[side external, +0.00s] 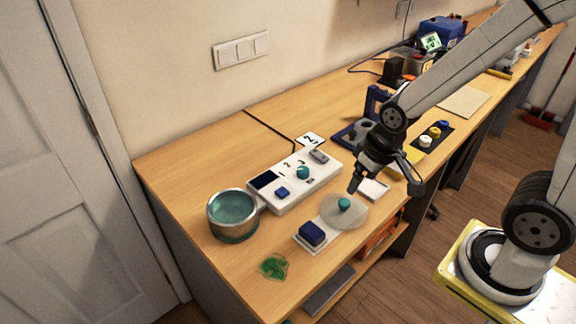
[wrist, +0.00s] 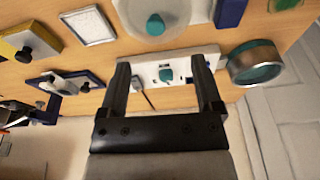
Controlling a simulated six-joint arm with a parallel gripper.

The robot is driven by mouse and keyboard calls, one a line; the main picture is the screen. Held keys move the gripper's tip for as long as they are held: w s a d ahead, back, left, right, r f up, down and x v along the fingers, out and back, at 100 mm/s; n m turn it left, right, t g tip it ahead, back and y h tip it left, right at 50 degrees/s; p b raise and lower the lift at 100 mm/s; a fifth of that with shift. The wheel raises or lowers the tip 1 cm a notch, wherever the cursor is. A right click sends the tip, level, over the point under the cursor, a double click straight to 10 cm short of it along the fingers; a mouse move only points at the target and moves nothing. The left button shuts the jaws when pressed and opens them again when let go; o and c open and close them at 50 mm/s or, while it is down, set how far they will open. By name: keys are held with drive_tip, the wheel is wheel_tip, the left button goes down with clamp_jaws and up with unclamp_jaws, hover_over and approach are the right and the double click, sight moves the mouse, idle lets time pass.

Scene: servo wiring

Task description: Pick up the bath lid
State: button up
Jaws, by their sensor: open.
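The bath lid (side external: 329,212) is a pale translucent disc with a teal knob (side external: 344,203). My gripper (side external: 356,186) is open and empty, above and slightly right of the lid. Its two fingers (wrist: 161,66) are apart in the wrist view.
A white control unit (side external: 297,184) with a teal knob stands behind the lid. A dark blue block (side external: 312,233) sits on the white plate in front. A green patch (side external: 273,267) lies near the bench's front edge. A white framed panel (side external: 374,189) is right of the lid.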

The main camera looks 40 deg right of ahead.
sight(345, 202)
drive_tip(key=w+f+m, duration=0.1)
drive_tip(key=m, duration=0.5)
drive_tip(key=w+m+g, duration=0.1)
drive_tip(key=m, duration=0.5)
drive_tip(key=w+f+m+g, duration=0.1)
drive_tip(key=m, duration=0.6)
drive_tip(key=shift+d+f, duration=0.3)
drive_tip(key=shift+d, duration=0.05)
drive_tip(key=m, duration=0.5)
drive_tip(key=shift+w+d+f+g, duration=0.1)
drive_tip(key=shift+w+f+g, duration=0.2)
drive_tip(key=shift+w+f, duration=0.1)
drive_tip(key=shift+f, duration=0.1)
drive_tip(key=shift+f, duration=1.2)
drive_tip(key=shift+f, duration=0.2)
drive_tip(key=shift+w+f, duration=0.2)
drive_tip(key=shift+f, duration=2.2)
